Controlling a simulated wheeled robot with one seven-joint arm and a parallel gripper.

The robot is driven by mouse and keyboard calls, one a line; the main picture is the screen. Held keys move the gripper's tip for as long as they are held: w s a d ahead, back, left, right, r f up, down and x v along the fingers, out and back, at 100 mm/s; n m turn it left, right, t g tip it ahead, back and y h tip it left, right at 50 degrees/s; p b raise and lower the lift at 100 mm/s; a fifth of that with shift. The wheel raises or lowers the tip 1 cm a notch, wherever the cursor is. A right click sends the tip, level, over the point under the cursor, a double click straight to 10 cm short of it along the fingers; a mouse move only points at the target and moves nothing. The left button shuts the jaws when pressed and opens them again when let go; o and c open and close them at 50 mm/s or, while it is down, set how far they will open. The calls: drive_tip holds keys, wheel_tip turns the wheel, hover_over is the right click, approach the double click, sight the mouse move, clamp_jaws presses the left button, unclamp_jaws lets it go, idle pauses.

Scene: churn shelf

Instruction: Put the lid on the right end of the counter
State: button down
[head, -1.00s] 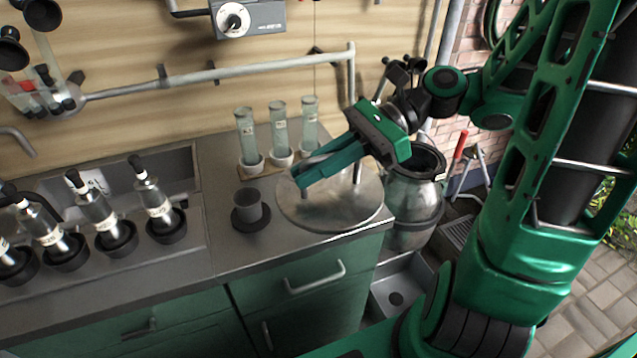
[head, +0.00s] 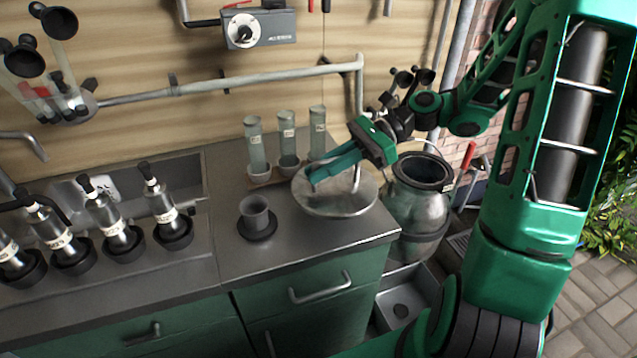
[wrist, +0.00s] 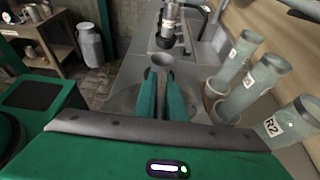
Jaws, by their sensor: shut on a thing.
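The lid (head: 335,203) is a round, flat metal disc at the right end of the counter (head: 300,235). My gripper (head: 313,180) reaches over it from the right, with its green fingers shut on the lid's raised handle. The lid looks level and lies at or just above the counter top; I cannot tell whether it touches. In the wrist view, the lid (wrist: 122,100) shows on both sides of the fingers, which largely hide its handle.
A grey cup (head: 255,208) on a dark round base stands left of the lid. Several glass tubes (head: 287,138) stand in a rack behind it. An open metal churn (head: 417,205) stands right of the counter. Bottles (head: 160,200) stand farther left.

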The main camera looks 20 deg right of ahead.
sight(317, 186)
drive_tip(key=shift+f, duration=1.9)
drive_tip(key=shift+f, duration=0.1)
drive_tip(key=c, duration=1.8)
unclamp_jaws()
drive_tip(key=shift+d, duration=0.1)
drive_tip(key=v, duration=1.2)
